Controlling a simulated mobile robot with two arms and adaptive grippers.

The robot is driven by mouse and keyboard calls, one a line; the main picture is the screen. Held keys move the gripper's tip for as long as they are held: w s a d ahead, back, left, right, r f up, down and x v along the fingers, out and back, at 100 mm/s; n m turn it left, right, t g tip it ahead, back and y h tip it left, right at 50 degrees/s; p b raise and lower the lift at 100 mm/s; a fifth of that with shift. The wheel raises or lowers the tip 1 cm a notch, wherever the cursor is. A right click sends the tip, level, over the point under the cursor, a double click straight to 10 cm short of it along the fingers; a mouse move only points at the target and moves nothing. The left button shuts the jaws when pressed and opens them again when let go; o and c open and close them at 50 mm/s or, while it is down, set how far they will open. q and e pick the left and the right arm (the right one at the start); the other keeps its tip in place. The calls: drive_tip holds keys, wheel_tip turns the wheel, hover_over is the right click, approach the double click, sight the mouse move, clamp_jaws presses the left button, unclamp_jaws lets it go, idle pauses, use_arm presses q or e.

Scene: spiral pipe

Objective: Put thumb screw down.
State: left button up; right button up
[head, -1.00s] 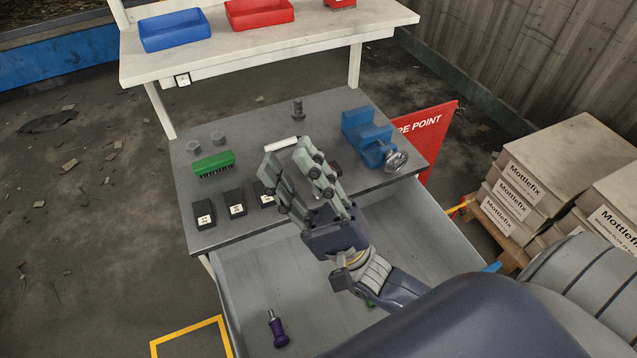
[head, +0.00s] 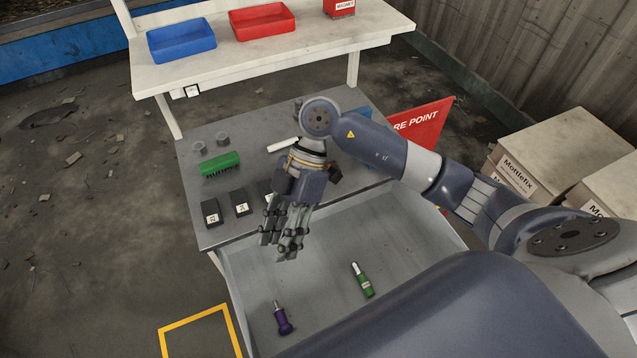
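I cannot make out a thumb screw for certain in the head view. My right gripper (head: 279,246) points down over the front edge of the grey table (head: 243,158) and the open drawer (head: 325,262). Its fingers are seen close together and overlapping, so any gap or small thing between them is hidden. A small dark upright piece (head: 298,103) at the back of the table is mostly covered by my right arm; I cannot tell what it is. My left gripper is not in view.
The drawer holds a purple-handled tool (head: 283,320) and a green-handled tool (head: 363,282). On the table are a green brush (head: 219,163), black boxes (head: 211,213), a white cylinder (head: 282,146) and a mostly hidden blue vise. A shelf behind carries blue (head: 181,42) and red (head: 262,21) trays.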

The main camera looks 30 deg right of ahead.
drive_tip(key=w+d+r+t+h, duration=0.1)
drive_tip(key=w+d+h, duration=0.1)
drive_tip(key=w+d, duration=0.1)
drive_tip(key=w+d+r+m+t+h, duration=0.1)
drive_tip(key=w+d+h, duration=0.1)
drive_tip(key=w+d, duration=0.2)
drive_tip(key=w+d+r+m+t+h+p, duration=0.1)
drive_tip(key=w+d+t+h, duration=0.1)
drive_tip(key=w+d, duration=0.2)
drive_tip(key=shift+w+d+h, duration=0.2)
drive_tip(key=shift+d+h, duration=0.1)
drive_tip(key=shift+d, duration=1.15)
drive_tip(key=shift+w+d+f, duration=0.15)
drive_tip(key=shift+d+f, duration=0.05)
drive_tip(key=shift+d, duration=0.05)
wheel_tip(320, 180, down, 5)
drive_tip(key=shift+f+p, duration=0.1)
drive_tip(key=shift+p, duration=0.6)
drive_tip(key=shift+f+p, duration=0.3)
wheel_tip(320, 180, down, 4)
drive_tip(key=shift+w+r+p, duration=0.15)
drive_tip(key=shift+r+p, duration=0.05)
drive_tip(key=shift+p, duration=0.5)
drive_tip(key=shift+d+f, duration=0.1)
drive_tip(key=shift+f, duration=0.4)
clamp_jaws()
